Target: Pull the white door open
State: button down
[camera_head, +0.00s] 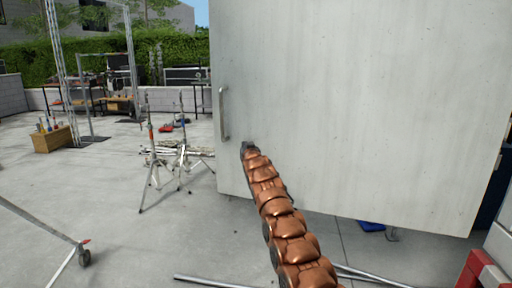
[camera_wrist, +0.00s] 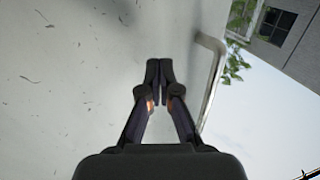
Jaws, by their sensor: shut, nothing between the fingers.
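The white door (camera_head: 360,100) is a large flat panel that fills the right half of the head view, and it fills the left part of the wrist view (camera_wrist: 60,60). A metal bar handle (camera_head: 223,114) stands upright near its left edge. In the wrist view the handle (camera_wrist: 213,80) is just right of the fingers. My gripper (camera_head: 247,146) is in front of the door, a little below and right of the handle. In the wrist view its fingers (camera_wrist: 159,68) are together and empty, beside the handle and not around it. Whether they touch the door is unclear.
Light stands (camera_head: 165,155) stand on the concrete left of the door. A wooden crate (camera_head: 54,138) and metal racks are farther back left. Metal poles (camera_head: 200,281) lie on the ground below. A red and white object (camera_head: 482,270) is at lower right. Floor at left front is mostly clear.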

jog(key=shift+w+d, duration=0.2)
jog(key=shift+w, duration=0.25)
jog(key=shift+s+f+b, duration=0.1)
jog(key=shift+b, duration=0.3)
